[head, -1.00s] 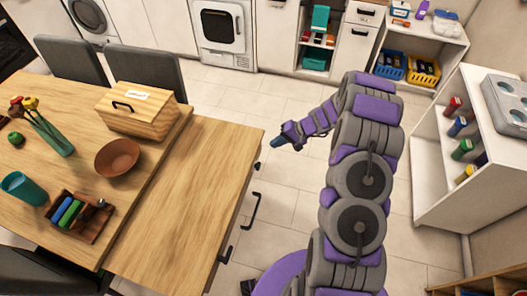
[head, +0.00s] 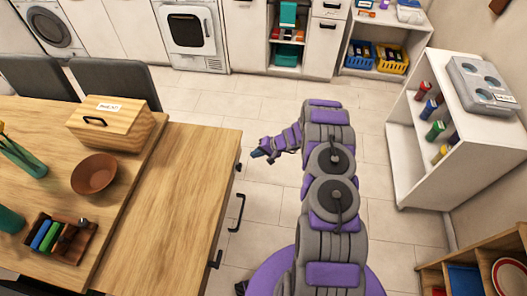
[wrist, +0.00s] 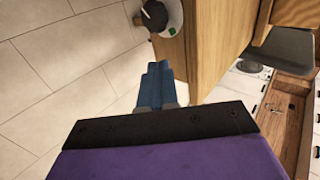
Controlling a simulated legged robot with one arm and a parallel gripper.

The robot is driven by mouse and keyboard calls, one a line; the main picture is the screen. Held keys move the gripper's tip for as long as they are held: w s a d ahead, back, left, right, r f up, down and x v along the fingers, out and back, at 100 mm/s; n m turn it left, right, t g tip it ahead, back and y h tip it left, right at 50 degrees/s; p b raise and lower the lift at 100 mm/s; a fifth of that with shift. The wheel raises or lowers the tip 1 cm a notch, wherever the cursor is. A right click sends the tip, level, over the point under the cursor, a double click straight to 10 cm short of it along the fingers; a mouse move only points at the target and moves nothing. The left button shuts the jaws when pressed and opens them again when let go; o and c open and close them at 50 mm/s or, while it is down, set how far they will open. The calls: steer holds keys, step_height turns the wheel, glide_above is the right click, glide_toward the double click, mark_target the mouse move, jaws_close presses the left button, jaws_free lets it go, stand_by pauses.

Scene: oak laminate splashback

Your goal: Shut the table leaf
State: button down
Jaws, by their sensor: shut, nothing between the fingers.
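The table leaf (head: 175,200) is a light wood panel along the right side of the dining table (head: 135,172), pulled out and level. A black bar handle (head: 237,212) shows on its right side, with smaller dark fittings (head: 216,259) near it. My gripper (head: 256,154) has blue fingers and is shut and empty. In the head view it appears just right of the leaf's far right corner, with a small gap in the picture. In the wrist view, the shut fingers (wrist: 156,84) point towards a wooden side (wrist: 205,45) of the table; contact cannot be told.
A lidded wooden box (head: 110,122), a brown bowl (head: 94,174) and a dark rack (head: 57,241) stand on the table left of the leaf. A white shelf (head: 412,135) stands at right. Tiled floor (head: 205,102) is clear beyond the table. A dark knob (wrist: 154,14) shows in the wrist view.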

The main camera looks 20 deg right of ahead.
mark_target(237, 156)
steer(key=w+a, duration=0.1)
steer(key=w+a+f, duration=0.1)
steer(key=a, duration=0.1)
steer(key=w+a+b, duration=0.1)
steer(key=a, duration=0.1)
steer(key=shift+f, duration=0.35)
